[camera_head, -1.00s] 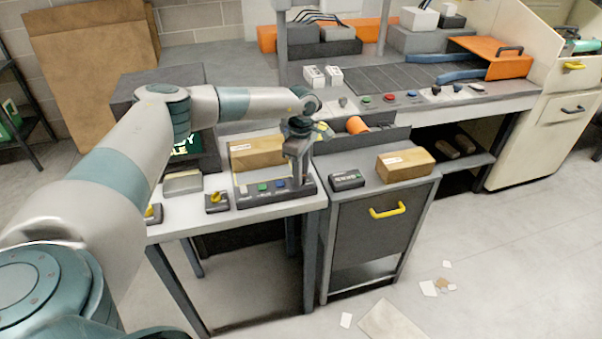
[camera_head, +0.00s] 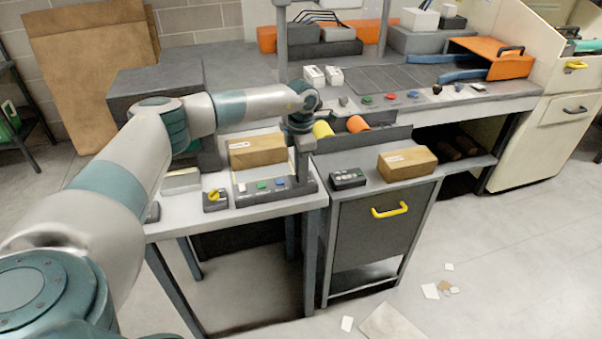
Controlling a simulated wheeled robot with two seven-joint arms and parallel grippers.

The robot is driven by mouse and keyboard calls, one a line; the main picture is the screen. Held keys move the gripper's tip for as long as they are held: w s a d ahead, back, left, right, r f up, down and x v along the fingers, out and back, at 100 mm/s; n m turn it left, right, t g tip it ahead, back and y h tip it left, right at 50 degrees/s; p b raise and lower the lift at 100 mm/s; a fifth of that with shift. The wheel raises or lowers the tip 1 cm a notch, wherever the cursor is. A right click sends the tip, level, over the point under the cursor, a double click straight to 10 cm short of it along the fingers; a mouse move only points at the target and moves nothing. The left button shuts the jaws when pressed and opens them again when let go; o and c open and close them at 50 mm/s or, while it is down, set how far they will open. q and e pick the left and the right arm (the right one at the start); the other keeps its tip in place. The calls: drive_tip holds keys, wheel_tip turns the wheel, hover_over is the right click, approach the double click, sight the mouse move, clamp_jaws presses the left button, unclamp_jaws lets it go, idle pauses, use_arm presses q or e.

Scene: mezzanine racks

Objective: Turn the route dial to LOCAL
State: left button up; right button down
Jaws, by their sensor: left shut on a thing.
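My left gripper (camera_head: 302,178) points down at the right end of a dark control panel (camera_head: 243,200) on the near table. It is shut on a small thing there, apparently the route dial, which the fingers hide. I cannot read its pointer or any LOCAL mark. White, green and blue buttons (camera_head: 262,186) show on the panel to the left of the fingers. A separate small box with a yellow knob (camera_head: 214,195) stands left of the panel, apart from the gripper. My right gripper is not in view.
A cardboard box (camera_head: 257,150) lies behind the panel. A dark keypad-like box (camera_head: 348,179) and another carton (camera_head: 407,163) lie on the cabinet at right. Yellow and orange rolls (camera_head: 357,124) lie behind the gripper.

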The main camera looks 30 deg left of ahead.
use_arm(q)
drive_tip(key=n+b, duration=0.1)
drive_tip(key=n, duration=0.2)
drive_tip(key=shift+n, duration=0.4)
drive_tip(key=n, duration=0.4)
drive_tip(key=shift+w, duration=0.1)
drive_tip(key=shift+r+n+b, duration=0.1)
drive_tip(key=shift+n+b, duration=0.25)
drive_tip(key=shift+n, duration=0.25)
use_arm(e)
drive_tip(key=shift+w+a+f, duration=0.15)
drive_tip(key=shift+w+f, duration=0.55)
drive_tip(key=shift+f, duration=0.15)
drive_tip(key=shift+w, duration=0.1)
use_arm(q)
drive_tip(key=o, duration=1.1)
drive_tip(key=shift+c, duration=0.2)
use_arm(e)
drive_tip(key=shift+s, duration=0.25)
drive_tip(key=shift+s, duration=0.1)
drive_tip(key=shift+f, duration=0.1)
